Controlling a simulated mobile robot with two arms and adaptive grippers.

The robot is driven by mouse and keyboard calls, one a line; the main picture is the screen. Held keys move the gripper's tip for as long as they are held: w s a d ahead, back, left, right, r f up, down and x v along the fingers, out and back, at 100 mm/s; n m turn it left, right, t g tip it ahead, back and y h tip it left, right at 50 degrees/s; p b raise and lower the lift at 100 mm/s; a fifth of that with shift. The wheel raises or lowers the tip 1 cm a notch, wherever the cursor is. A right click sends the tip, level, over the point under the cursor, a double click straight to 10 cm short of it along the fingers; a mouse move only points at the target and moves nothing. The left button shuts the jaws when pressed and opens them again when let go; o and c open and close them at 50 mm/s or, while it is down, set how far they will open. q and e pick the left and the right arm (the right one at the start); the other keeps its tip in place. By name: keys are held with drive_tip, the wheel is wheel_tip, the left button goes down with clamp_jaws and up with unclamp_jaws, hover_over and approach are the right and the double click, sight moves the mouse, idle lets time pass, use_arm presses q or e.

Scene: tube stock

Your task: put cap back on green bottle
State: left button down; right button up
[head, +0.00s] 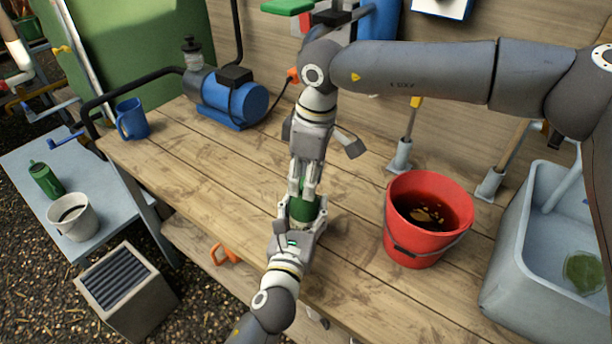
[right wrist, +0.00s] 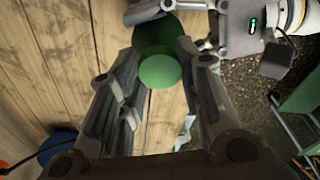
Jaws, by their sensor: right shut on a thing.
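A green bottle (head: 302,210) is held low over the wooden workbench, between the fingers of my left gripper (head: 300,226). In the right wrist view the bottle (right wrist: 157,38) shows behind a lighter green round cap (right wrist: 160,72). My right gripper (head: 306,182) points down from above, shut on the cap, with its fingers on both sides of it; it also shows in the right wrist view (right wrist: 158,66). The cap is in line with the bottle's top. The fingers hide the join, so I cannot tell whether the cap touches or sits on the neck.
A red bucket (head: 396,237) of dark liquid stands right of the grippers on the workbench (head: 200,172). A grey sink (head: 508,270) is at the right. A blue pump (head: 232,98) and blue mug (head: 132,120) stand back left. Another green bottle (head: 45,181) and white pot (head: 74,217) are on the side table.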

drive_tip(key=shift+r, duration=0.1)
idle(0.3)
drive_tip(key=o, duration=0.6)
drive_tip(key=shift+r, duration=2.2)
drive_tip(key=shift+o, duration=0.8)
